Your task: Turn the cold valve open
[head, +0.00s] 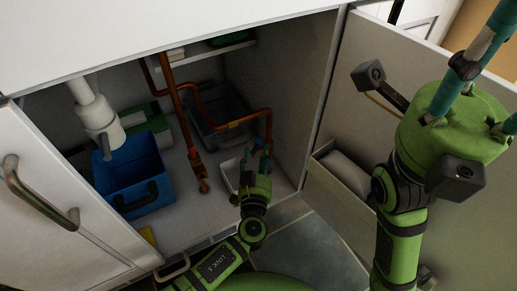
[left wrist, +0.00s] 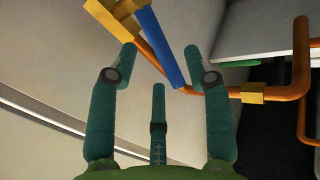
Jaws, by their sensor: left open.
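The cold valve has a blue lever (left wrist: 163,48) and a brass-yellow body (left wrist: 118,15) on a copper pipe. In the left wrist view the lever lies between the tips of my left gripper (left wrist: 160,65), with gaps visible on either side. Its teal fingers are spread and hold nothing. In the head view my left gripper (head: 257,163) is inside the cabinet, just below the blue lever (head: 264,147), and partly hides the valve. My right gripper (head: 478,50) is at the upper right, its teal fingers pointing up and partly out of frame.
A red-handled valve (head: 195,160) is on the copper pipe (head: 178,108) to the left. A blue caddy (head: 130,182) stands on the cabinet floor, with a grey bin (head: 218,128) behind. The open right door (head: 345,130) carries a door bin (head: 335,178).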

